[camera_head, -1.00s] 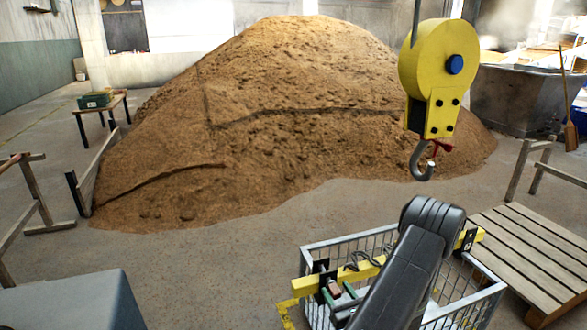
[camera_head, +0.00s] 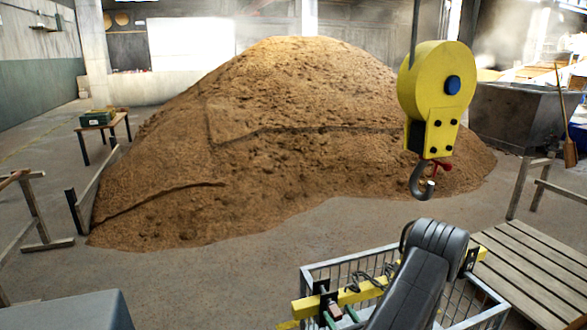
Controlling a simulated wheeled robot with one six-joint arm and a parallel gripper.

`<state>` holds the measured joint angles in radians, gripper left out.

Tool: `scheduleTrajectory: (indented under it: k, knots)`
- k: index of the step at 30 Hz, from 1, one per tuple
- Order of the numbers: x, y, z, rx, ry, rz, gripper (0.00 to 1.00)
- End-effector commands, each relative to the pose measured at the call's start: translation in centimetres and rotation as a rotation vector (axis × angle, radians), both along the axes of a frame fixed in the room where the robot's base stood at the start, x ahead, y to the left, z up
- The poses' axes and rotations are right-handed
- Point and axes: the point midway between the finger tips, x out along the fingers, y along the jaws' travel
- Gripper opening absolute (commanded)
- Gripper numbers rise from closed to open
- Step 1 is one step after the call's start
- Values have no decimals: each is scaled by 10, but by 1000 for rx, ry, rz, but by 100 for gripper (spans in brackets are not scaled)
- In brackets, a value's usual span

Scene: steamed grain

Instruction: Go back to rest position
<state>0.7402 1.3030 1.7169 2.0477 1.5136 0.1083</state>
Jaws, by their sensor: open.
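My dark grey arm (camera_head: 420,270) rises from the bottom edge of the head view, in front of a wire-sided cage. Its upper end is a rounded, ribbed black joint. My gripper is not visible in this view, so I cannot see its fingers or anything near them. The arm stands below and apart from a yellow hoist block (camera_head: 436,85) with a steel hook (camera_head: 423,183), which hangs over the floor.
A metal cage (camera_head: 380,262) with a yellow bar (camera_head: 348,296) lies around my arm's lower part. A slatted wooden pallet (camera_head: 535,265) is at right. A large grain heap (camera_head: 300,140) fills the middle. Wooden trestles stand at both sides. Bare floor (camera_head: 220,275) lies before the heap.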

Motion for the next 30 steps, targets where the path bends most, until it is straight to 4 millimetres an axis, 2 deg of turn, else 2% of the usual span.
scheduleTrajectory:
  k: [9, 20, 30]
  knots:
    - [-54, -19, 1, 2, 3, 1, 56]
    - [-100, -33, 1, 2, 3, 8, 56]
    - [-48, -14, -1, -1, 0, 11, 56]
